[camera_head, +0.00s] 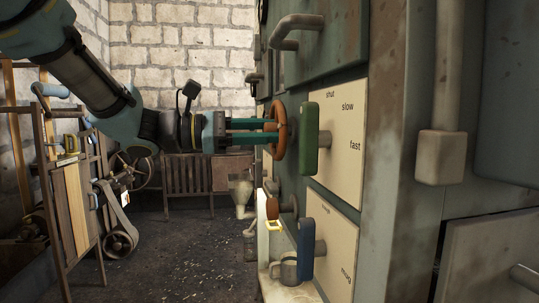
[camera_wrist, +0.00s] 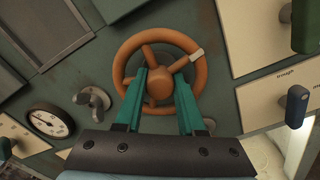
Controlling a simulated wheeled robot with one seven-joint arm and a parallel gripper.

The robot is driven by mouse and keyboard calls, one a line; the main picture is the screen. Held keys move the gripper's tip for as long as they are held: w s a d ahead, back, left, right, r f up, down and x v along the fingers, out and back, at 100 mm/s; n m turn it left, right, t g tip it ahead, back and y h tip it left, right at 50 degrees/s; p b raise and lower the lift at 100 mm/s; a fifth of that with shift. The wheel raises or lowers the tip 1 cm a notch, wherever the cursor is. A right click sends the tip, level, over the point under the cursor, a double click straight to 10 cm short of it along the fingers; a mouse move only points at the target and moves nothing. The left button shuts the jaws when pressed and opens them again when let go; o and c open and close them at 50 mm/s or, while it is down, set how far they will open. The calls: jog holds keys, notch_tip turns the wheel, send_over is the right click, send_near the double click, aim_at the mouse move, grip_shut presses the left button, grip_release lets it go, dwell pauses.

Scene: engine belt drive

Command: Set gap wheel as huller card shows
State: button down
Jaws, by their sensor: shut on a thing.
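The orange gap wheel (camera_head: 281,131) stands on the grey-green machine face in the head view. It also shows in the wrist view (camera_wrist: 123,62), with spokes, a round hub and a pale mark on its upper right rim. My gripper (camera_head: 272,131) reaches in from the left with two teal fingers. In the wrist view my gripper (camera_wrist: 161,77) has its fingers on either side of the hub, shut on the wheel. I cannot make out a huller card for certain in either view.
Right of the wheel are a green lever (camera_head: 309,139) on a plate marked shut, slow and fast, and a blue lever (camera_head: 306,250) below. A metal mug (camera_head: 288,270) stands under the blue lever. A dial gauge (camera_wrist: 50,122) is at left. A wooden rack (camera_head: 68,200) stands far left.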

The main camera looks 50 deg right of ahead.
jog(key=shift+f+m+b, duration=0.15)
jog(key=shift+m+b, duration=1.05)
jog(key=shift+b, duration=0.4)
jog(key=c, duration=0.8)
grip_release()
jog(key=b+v, duration=0.1)
jog(key=v, duration=1)
jog(key=shift+b, duration=0.3)
